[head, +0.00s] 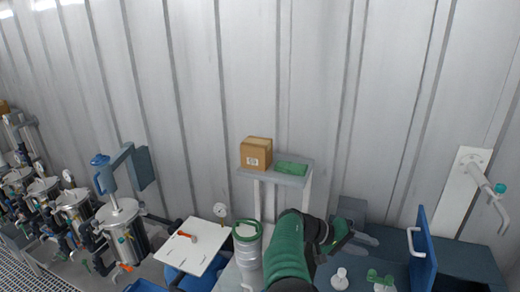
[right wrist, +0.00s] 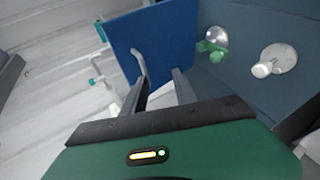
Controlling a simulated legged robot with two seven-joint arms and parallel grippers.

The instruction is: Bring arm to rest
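My right arm, green with dark joints, reaches up from the bottom middle of the head view. Its gripper (head: 360,238) points right, above the dark blue bench and left of a raised blue lid. In the right wrist view the two grey fingers of the gripper (right wrist: 160,82) stand apart, with nothing seen between them but background. The blue lid (right wrist: 158,40) with its pale handle lies beyond the fingertips. My left gripper is not in view.
The blue lid (head: 425,250) stands upright on the bench (head: 463,262). White and green fittings (head: 380,280) sit nearby. A small shelf (head: 290,180) holds a cardboard box (head: 256,153) and a green packet (head: 292,168). Steel vessels (head: 120,228) line the left. A white tap panel (head: 462,190) is on the right wall.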

